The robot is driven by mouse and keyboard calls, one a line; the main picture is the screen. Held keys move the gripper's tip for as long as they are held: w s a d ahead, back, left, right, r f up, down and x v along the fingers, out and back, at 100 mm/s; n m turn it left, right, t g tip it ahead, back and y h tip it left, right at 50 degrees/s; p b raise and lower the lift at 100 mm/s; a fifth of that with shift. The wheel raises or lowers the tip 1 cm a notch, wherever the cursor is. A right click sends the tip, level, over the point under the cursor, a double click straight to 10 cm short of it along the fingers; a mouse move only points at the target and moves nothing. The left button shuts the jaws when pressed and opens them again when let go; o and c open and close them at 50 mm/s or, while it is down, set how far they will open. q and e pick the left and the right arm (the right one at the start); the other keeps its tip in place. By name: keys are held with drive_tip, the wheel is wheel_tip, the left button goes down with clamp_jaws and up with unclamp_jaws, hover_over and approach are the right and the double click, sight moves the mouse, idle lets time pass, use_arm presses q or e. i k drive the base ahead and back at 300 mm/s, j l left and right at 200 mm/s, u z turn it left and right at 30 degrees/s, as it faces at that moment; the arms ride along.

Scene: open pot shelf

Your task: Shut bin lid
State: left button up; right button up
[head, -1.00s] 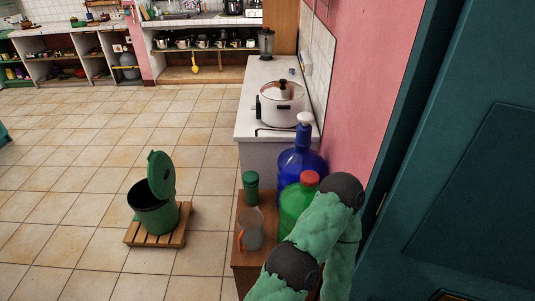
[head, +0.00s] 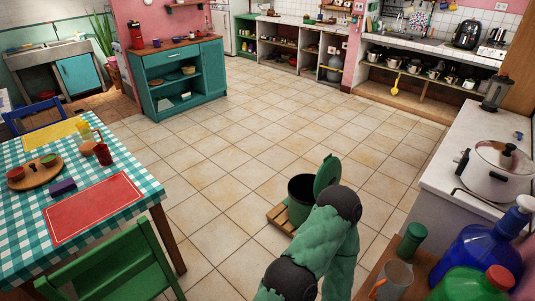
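A green bin (head: 301,192) with a dark inside stands on a wooden slatted pallet (head: 277,217) on the tiled floor. Its green lid (head: 327,174) is up, standing upright at the right side of the bin's opening. A green padded arm of mine rises from the bottom of the picture and covers the lower right part of the bin and pallet. Neither gripper shows in the head view.
A table with a checked cloth (head: 25,228) and a green chair (head: 112,272) stand at left. Open tiled floor (head: 215,155) lies between.

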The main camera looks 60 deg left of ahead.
sight(329, 173)
drive_tip(key=u, duration=0.8)
drive_tip(key=l+u, duration=0.1)
drive_tip(key=u, duration=0.25)
drive_tip(key=k+l+u, duration=0.1)
drive_tip(key=u, duration=0.2)
drive_tip(key=i+j+u, duration=0.2)
drive_tip(key=i, duration=0.3)
drive_tip(key=i+u, duration=0.25)
drive_tip(key=i, duration=0.25)
drive_tip(key=i+j+z, duration=0.25)
drive_tip(key=i, duration=0.15)
drive_tip(key=i+j+z, duration=0.1)
drive_tip(key=i+z, duration=0.2)
drive_tip(key=i, duration=0.15)
